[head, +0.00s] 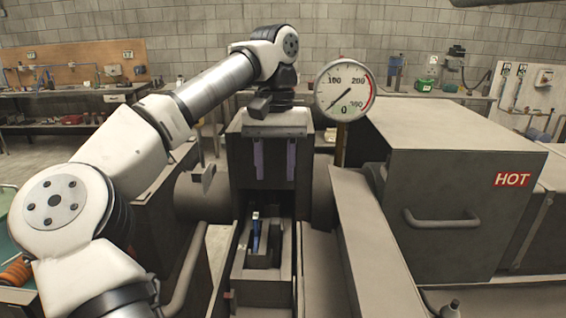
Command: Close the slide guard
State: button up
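My arm reaches from the lower left up and over to the middle. My gripper (266,104) is dark and points down at the top of a grey upright housing (276,128). Its fingers are small and dark here, so I cannot tell whether it is open or shut, or whether it touches the housing. Two purple strips (259,158) hang at the front of the housing, above a dark opening. A narrow slide channel (264,287) runs from this opening towards me. A block with a blue upright part (255,236) sits in it. I cannot tell for sure which panel is the slide guard.
A round gauge (345,91) stands just right of my gripper. A large grey box with a handle (441,221) and a red HOT label (512,180) fills the right. A long sloping panel (373,243) lies between. Workbenches (70,95) line the back wall.

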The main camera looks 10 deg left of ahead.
aim_at(358, 270)
jog(key=k, duration=1)
